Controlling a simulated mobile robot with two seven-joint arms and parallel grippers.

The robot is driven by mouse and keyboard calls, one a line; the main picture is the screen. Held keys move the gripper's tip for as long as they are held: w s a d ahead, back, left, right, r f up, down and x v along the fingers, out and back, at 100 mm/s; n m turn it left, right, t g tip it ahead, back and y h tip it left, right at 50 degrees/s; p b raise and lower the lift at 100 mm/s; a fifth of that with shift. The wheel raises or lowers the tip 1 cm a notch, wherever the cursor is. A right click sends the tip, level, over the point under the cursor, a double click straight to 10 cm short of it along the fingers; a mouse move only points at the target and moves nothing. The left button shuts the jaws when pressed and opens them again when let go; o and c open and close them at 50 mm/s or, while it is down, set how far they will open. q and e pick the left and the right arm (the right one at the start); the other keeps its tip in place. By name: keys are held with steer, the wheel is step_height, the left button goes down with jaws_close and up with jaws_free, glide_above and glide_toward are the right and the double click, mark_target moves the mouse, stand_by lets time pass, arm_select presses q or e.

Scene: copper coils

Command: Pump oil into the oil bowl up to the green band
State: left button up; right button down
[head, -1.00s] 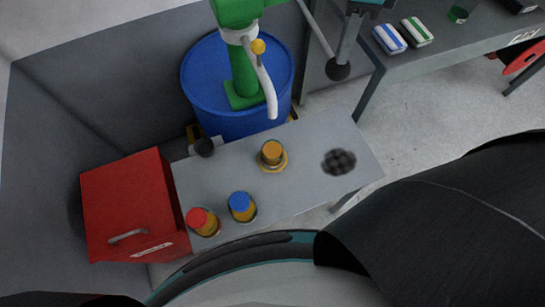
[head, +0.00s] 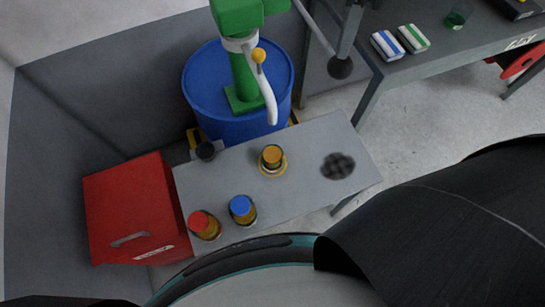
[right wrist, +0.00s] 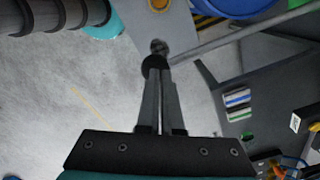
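A green hand pump (head: 243,75) stands on a blue drum (head: 200,75), with its white spout (head: 268,100) curving down towards the bench. Its long grey lever (head: 315,30) ends in a black ball knob (head: 340,68). An orange-topped vessel (head: 272,156) sits on a yellowish ring on the bench below the spout; it may be the oil bowl. I cannot make out a green band or an oil level. My right gripper (right wrist: 157,72) has its fingers together at the knob, shut on the lever's end. My left gripper is not in view.
On the grey bench (head: 300,190) are a blue-topped jar (head: 242,209), a red-topped jar (head: 203,224) and a dark round grille (head: 338,166). A red box (head: 130,205) stands at its left. A dark table (head: 440,65) at upper right carries two striped packs (head: 388,44).

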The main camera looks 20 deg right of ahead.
step_height(320, 180, up, 14)
steer(key=w+p, duration=0.1)
steer(key=p, duration=0.8)
steer(key=shift+w, duration=0.2)
steer(key=shift+a, duration=0.1)
